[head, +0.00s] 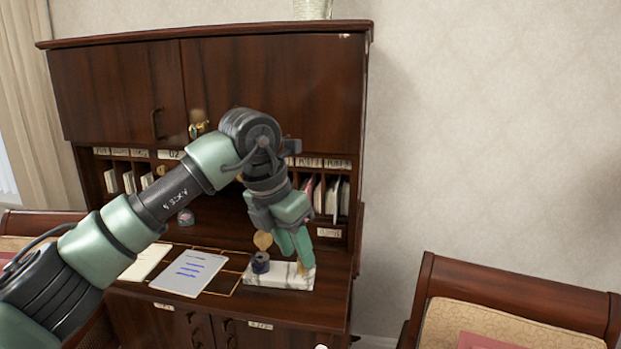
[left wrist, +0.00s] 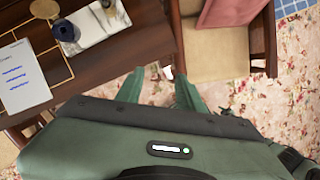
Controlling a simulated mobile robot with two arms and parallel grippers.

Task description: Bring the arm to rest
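My left arm comes in from the left in the head view and bends down over the desk. My left gripper (head: 296,258) hangs over the right part of the desk top (head: 325,255), in front of the pigeonholes. In the left wrist view its two green fingers (left wrist: 160,88) stand apart with nothing between them, past the desk edge in that view. In the head view the fingers overlap the marble slab (head: 293,282); I cannot tell the gap in height. My right gripper is in neither view.
A dark round pot (head: 260,263) and a tan-topped piece (head: 263,241) stand at the slab. A written sheet (head: 190,273) lies left of it. A chair (head: 520,305) stands at right. Plain wall (head: 490,130) shows beside the cabinet (head: 275,85).

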